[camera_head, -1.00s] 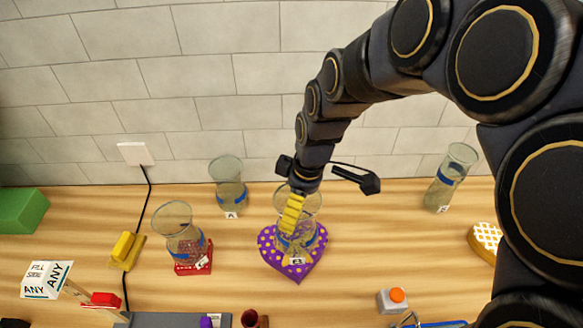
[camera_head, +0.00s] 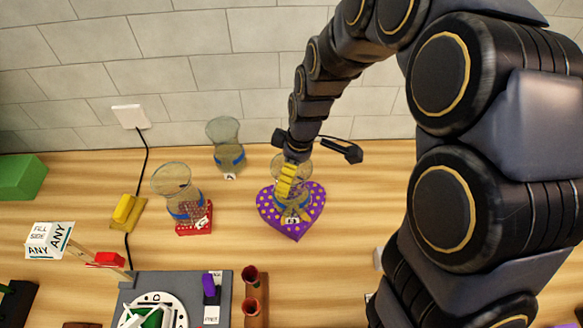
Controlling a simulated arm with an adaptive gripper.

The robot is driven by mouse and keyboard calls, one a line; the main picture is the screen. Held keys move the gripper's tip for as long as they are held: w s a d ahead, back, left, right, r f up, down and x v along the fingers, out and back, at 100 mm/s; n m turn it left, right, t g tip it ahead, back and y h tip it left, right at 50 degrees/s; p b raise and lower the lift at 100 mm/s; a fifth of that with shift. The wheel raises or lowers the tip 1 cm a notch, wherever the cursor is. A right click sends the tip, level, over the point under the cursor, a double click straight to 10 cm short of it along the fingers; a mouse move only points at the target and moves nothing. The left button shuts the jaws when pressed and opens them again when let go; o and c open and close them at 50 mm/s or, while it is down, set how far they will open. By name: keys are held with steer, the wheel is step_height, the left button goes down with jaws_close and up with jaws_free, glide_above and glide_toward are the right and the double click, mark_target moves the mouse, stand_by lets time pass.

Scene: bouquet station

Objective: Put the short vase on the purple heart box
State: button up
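The purple heart box (camera_head: 311,215), with light dots, lies on the wooden table right of centre. A clear glass vase (camera_head: 304,192) with a blue band and a label near its base stands on, or just above, the box; whether they touch is unclear. My gripper (camera_head: 287,181) reaches down to this vase, with a yellow ridged finger overlapping the vase's upper part. The other finger is hidden, so its opening and grip cannot be told. Another clear vase (camera_head: 173,180) stands on a red box (camera_head: 199,228). A third vase labelled A (camera_head: 224,135) stands behind, near the wall.
A yellow tool (camera_head: 124,210) with a black cable lies at the left, and a green block (camera_head: 20,177) at the far left. A grey station (camera_head: 180,282) and brown cups (camera_head: 251,277) are in front. My arm covers the right side.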

steer(key=o, duration=1)
steer(key=shift+c, duration=0.2)
steer(key=shift+r, duration=0.1)
step_height(320, 180, up, 12)
steer(key=d, duration=0.2)
steer(key=s+d+m+g, duration=0.1)
steer(key=s+d+m, duration=0.2)
steer(key=s, duration=0.9)
steer(key=s+d+m+g+h, duration=0.1)
steer(key=s+d+m, duration=0.2)
steer(key=s+m, duration=0.7)
steer(key=shift+s+d+r+h, duration=0.15)
steer(key=shift+s+r+h, duration=0.15)
steer(key=shift+s, duration=0.55)
